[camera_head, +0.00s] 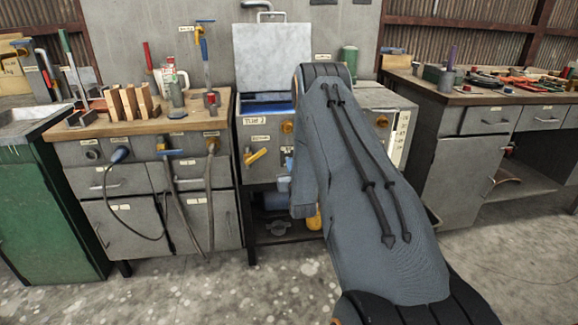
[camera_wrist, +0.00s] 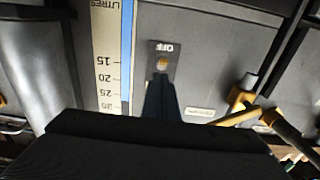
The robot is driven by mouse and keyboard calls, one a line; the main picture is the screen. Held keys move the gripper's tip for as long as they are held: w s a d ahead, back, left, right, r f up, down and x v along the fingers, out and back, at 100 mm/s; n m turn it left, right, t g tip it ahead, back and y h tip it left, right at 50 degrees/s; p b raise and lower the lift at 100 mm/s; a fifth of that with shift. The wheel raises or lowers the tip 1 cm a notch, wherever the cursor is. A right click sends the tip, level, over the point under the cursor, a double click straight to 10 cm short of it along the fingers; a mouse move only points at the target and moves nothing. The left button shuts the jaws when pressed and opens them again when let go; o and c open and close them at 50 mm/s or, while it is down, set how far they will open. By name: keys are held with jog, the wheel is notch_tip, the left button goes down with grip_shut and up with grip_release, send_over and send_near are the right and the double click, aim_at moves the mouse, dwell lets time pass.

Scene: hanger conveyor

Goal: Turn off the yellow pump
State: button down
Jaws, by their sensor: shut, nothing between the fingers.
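In the wrist view, which is upside down, a dark plate (camera_wrist: 165,47) marked "OFF" carries a small amber button or light (camera_wrist: 162,64). My gripper (camera_wrist: 162,78) is shut and empty, its narrow tip pointing at the amber piece. The tip looks very close to it; I cannot tell if they touch. In the head view, a yellow object (camera_head: 314,221), possibly the yellow pump, shows partly on the low shelf under the grey tank unit (camera_head: 262,134). My arm hides the rest of it and the "OFF" plate there.
A wood-topped bench (camera_head: 150,124) stands left, another bench (camera_head: 480,92) right.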

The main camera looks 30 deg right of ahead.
notch_tip(320, 180, up, 4)
jog(key=s+f+p, duration=0.1)
jog(key=s+p, duration=0.1)
jog(key=p, duration=0.1)
jog(key=s+a+f+b, duration=0.1)
jog(key=s+a+f, duration=0.2)
jog(key=s+f, duration=0.3)
jog(key=shift+f, duration=0.2)
jog(key=shift+s+a, duration=0.1)
